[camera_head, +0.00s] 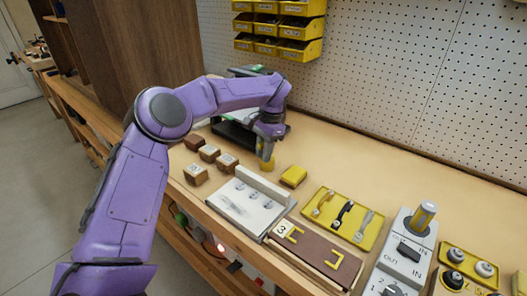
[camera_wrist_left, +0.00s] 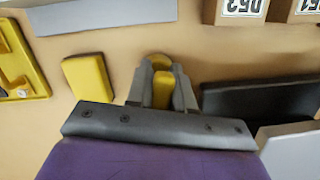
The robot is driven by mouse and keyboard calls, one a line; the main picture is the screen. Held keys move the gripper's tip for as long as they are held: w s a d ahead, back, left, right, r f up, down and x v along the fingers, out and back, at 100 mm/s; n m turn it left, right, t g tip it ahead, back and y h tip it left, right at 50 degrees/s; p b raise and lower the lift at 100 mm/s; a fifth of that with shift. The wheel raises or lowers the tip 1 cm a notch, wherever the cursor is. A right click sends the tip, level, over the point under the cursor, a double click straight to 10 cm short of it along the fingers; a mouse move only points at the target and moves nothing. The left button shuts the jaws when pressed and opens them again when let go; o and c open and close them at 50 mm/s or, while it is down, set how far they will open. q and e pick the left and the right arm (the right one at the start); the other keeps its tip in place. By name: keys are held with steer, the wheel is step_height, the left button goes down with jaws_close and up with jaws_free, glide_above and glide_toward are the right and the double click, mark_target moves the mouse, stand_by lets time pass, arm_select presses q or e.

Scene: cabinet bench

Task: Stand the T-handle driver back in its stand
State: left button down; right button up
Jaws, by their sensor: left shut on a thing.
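My left gripper (camera_head: 267,148) reaches down over the bench, past the row of small wooden blocks. It is shut on a yellow piece, which I take to be the T-handle driver (camera_wrist_left: 162,92); only its yellow part shows between the fingers in the left wrist view. A rounded yellow part (camera_wrist_left: 158,61) shows just beyond the fingertips. In the head view, yellow (camera_head: 265,163) shows right below the fingers, close to the bench top. I cannot tell whether this is the driver's end or its stand. The shaft is hidden. My right gripper is not in view.
A yellow block (camera_head: 293,176) lies close to the right of the gripper. A dark stand-like object (camera_head: 236,136) is behind it. Wooden blocks (camera_head: 209,153) and a grey-white panel (camera_head: 240,207) are nearer. A yellow tray (camera_head: 319,217) and switch box (camera_head: 402,268) are farther right.

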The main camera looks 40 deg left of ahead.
arm_select(q)
steer(key=c, duration=1)
jaws_free()
steer(key=shift+f, duration=0.1)
steer(key=shift+o, duration=0.5)
steer(key=shift+o, duration=0.3)
steer(key=shift+s+f, duration=0.1)
steer(key=shift+d+r+p, duration=0.15)
steer(key=shift+r+p, duration=0.3)
steer(key=shift+r, duration=0.4)
step_height(320, 180, up, 2)
steer(key=shift+r+p, duration=0.15)
steer(key=shift+p, duration=0.4)
steer(key=shift+r+p, duration=0.8)
steer(key=shift+r, duration=0.85)
steer(key=shift+a, duration=0.2)
